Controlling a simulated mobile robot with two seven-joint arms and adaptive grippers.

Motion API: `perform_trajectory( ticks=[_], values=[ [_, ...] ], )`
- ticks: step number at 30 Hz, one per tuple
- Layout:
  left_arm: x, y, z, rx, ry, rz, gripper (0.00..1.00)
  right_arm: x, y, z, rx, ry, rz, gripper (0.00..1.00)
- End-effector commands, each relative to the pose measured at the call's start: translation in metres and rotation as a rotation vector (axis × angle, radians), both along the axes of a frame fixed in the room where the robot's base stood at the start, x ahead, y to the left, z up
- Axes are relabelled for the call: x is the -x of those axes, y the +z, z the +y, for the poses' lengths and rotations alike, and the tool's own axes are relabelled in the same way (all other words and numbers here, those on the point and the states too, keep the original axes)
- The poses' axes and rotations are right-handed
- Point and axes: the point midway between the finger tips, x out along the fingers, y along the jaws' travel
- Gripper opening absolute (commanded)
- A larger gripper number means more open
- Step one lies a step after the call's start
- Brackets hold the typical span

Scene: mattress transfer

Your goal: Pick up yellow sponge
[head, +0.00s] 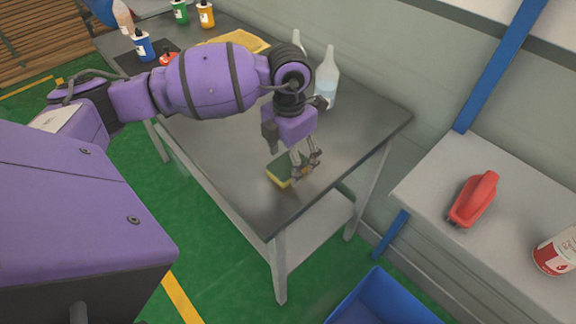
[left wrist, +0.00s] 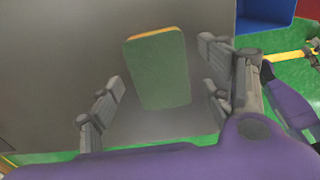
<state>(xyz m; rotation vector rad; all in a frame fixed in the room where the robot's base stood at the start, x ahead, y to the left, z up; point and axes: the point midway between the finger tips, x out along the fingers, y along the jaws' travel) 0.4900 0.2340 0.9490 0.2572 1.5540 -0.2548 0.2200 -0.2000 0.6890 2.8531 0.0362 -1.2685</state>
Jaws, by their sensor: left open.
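The yellow sponge (head: 279,174) has a dark green top and lies on the grey table (head: 225,170) near its front corner. My left gripper (head: 306,170) is over the sponge, pointing down at it, and partly hides it in the head view. In the left wrist view the sponge (left wrist: 158,70) shows its green face and a thin yellow edge. It lies between the two open fingers of my left gripper (left wrist: 165,95), with a gap on each side.
Two clear bottles (head: 327,78) stand behind my left arm. A yellow cloth (head: 240,41) and small colored bottles (head: 144,45) are at the far end. A side bench (head: 510,215) holds a red brush (head: 473,199) and a red-and-white can (head: 556,250). A blue bin (head: 385,300) is on the floor.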

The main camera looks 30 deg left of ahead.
Motion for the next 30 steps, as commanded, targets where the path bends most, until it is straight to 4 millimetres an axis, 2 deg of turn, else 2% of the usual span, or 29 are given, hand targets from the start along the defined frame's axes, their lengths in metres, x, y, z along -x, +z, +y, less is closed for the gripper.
perform_trajectory(
  ticks=[3,9,17,30],
  values=[
    [0.0008,-0.0087,0.0003,0.0,0.0,0.003,0.73,0.0006,-0.0007,0.0006,-0.001,-0.002,0.002,0.4],
    [0.0008,-0.0094,0.0002,0.0,0.0,0.002,0.73,0.0027,-0.0024,0.0007,-0.002,-0.004,0.007,0.4],
    [0.0007,-0.0091,0.0,0.0,0.0,0.002,0.41,0.0027,-0.0023,-0.0016,0.001,-0.006,0.006,0.4],
    [0.0,-0.0045,-0.0001,0.001,0.0,0.0,0.41,0.003,-0.0021,-0.0041,0.007,-0.002,0.006,0.4]
  ],
)
